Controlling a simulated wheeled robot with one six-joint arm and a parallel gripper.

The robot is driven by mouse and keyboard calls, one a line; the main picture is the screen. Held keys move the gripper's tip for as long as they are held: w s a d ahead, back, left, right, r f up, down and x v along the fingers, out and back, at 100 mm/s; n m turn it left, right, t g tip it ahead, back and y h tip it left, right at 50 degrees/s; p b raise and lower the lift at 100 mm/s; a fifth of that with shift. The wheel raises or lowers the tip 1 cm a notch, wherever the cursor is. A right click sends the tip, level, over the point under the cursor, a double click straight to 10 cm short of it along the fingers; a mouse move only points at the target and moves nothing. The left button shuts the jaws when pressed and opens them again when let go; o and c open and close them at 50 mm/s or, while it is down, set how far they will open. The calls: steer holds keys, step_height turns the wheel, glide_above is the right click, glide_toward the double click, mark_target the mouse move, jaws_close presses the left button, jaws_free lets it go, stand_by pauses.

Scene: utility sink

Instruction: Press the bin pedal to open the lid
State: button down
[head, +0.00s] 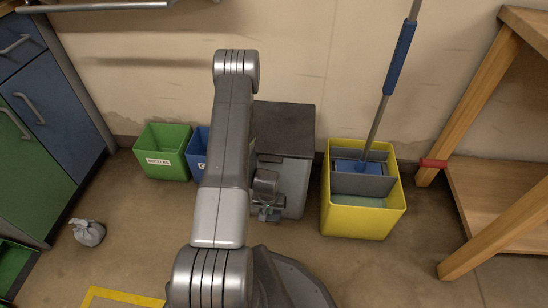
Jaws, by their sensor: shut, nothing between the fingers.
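The grey bin (295,185) stands on the floor against the wall, partly covered by my arm. My gripper (268,215) is low in front of the bin's lower front, shut and empty. The pedal cannot be made out; my gripper and arm cover that part of the bin. Whether my gripper touches the bin or pedal cannot be told from this view.
A yellow mop bucket (362,222) with a blue-handled mop (400,55) stands right of the bin. A green bin (165,150) and a blue bin (196,150) stand left. A grey bag (88,232) lies on the floor. A wooden bench (500,190) is at right.

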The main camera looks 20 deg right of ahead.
stand_by(0.5)
step_height(320, 180, down, 4)
steer(key=b, duration=0.4)
steer(key=shift+f, duration=0.1)
steer(key=shift+s, duration=0.1)
steer(key=shift+r, duration=0.2)
step_height(320, 180, up, 9)
steer(key=p, duration=0.9)
stand_by(0.3)
